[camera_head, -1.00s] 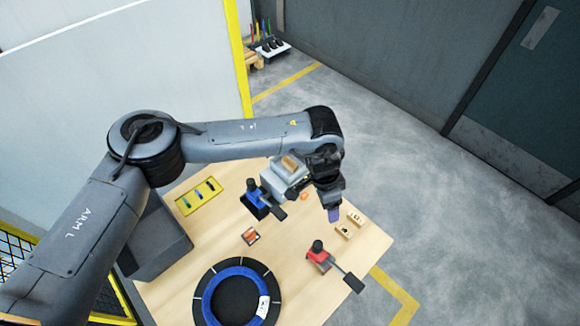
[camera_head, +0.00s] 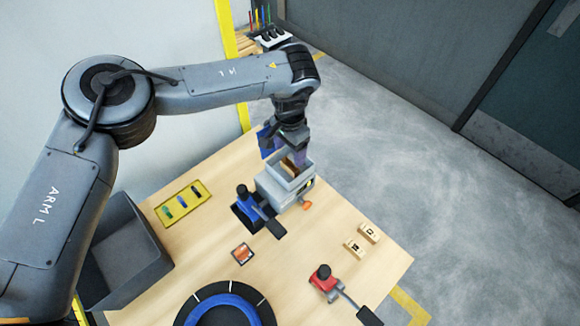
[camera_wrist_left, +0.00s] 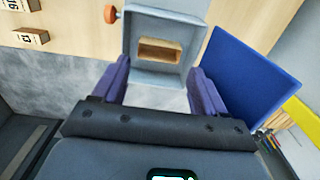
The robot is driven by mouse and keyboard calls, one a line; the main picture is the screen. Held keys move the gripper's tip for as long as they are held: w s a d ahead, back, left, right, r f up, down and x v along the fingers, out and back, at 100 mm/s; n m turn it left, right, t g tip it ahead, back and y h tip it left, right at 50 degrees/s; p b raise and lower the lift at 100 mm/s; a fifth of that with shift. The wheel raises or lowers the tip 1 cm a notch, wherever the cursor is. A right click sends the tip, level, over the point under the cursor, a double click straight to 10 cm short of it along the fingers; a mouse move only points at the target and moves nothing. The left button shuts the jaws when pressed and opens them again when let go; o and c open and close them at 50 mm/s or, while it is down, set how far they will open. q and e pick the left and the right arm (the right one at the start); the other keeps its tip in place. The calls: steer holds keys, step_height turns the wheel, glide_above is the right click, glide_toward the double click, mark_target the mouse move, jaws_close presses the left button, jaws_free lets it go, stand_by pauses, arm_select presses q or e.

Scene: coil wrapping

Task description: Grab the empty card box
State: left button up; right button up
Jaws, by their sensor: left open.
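No item is clearly marked as an empty card box. A grey open-topped box (camera_head: 285,186) stands at the back edge of the table, with a tan piece or opening (camera_head: 291,166) inside; I cannot tell which. In the left wrist view the grey box (camera_wrist_left: 165,48) is straight ahead, its tan part (camera_wrist_left: 160,51) facing me. My left gripper (camera_head: 296,158) is over the far side of this box, pointing down. Its purple fingers (camera_wrist_left: 160,88) are spread apart, with nothing clearly between them. My right gripper is not in view.
A blue panel (camera_wrist_left: 242,76) stands close beside the left gripper. A blue-topped clamp (camera_head: 245,200), a red clamp (camera_head: 322,279), two small wooden blocks (camera_head: 362,240), a yellow tray (camera_head: 163,213), a dark bin (camera_head: 126,248) and a ring-shaped coil (camera_head: 226,302) are on the table.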

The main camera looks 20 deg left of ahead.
mark_target(290, 165)
arm_select(q)
steer(key=shift+f, duration=2.75)
steer(key=c, duration=0.7)
steer(key=shift+r, duration=0.15)
